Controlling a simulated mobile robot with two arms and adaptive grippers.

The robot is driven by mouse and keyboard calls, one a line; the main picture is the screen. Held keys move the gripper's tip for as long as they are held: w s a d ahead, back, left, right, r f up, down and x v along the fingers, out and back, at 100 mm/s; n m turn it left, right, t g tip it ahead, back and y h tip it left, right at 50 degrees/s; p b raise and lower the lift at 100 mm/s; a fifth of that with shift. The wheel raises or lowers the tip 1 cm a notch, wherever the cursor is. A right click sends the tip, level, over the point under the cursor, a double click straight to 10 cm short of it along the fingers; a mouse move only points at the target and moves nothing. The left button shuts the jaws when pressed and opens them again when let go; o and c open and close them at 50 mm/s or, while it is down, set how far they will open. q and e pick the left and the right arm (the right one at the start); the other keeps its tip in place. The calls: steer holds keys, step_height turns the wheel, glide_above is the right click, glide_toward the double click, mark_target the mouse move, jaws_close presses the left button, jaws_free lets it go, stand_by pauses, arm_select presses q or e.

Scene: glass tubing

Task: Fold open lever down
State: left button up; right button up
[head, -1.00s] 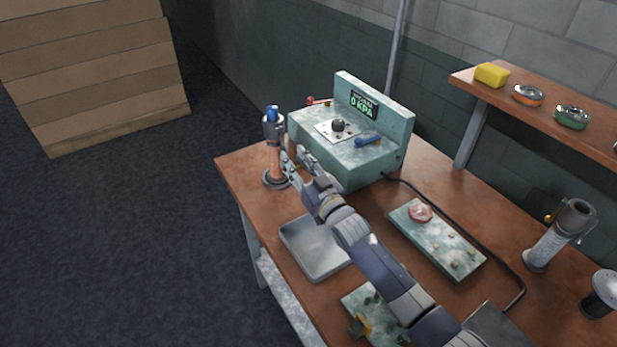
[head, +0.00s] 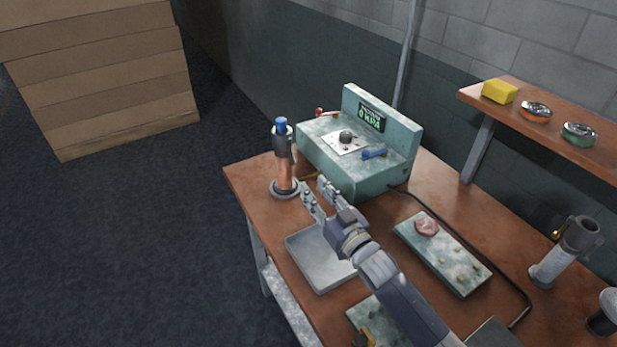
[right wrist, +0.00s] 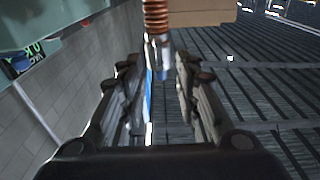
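The green machine (head: 340,165) stands at the back of the bench. It has a red-tipped lever (head: 326,113) at its back left, a blue lever (head: 374,153) at its front right and a dark knob (head: 346,136) on a pale plate. I cannot tell which is the open lever. My right gripper (head: 316,193) is open and empty, in front of the machine's left corner. Its fingers stand apart in the right wrist view (right wrist: 160,85), with a coppery tube (right wrist: 156,14) beyond them. My left gripper is out of view.
An upright coppery tube with a blue top (head: 284,165) stands on a round base left of the gripper. A grey tray (head: 318,262) lies below the gripper. A green plate (head: 445,255) and a grey cylinder (head: 555,260) stand to the right.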

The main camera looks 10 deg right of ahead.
mark_target(293, 162)
arm_select(q)
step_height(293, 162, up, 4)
steer(key=p, duration=0.3)
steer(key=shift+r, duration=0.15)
arm_select(e)
steer(key=shift+g+h, duration=0.3)
steer(key=shift+g, duration=0.1)
steer(key=x, duration=0.7)
steer(key=r+x, duration=0.1)
steer(key=x, duration=0.2)
steer(key=shift+w, duration=0.4)
steer(key=shift+c, duration=0.2)
jaws_close()
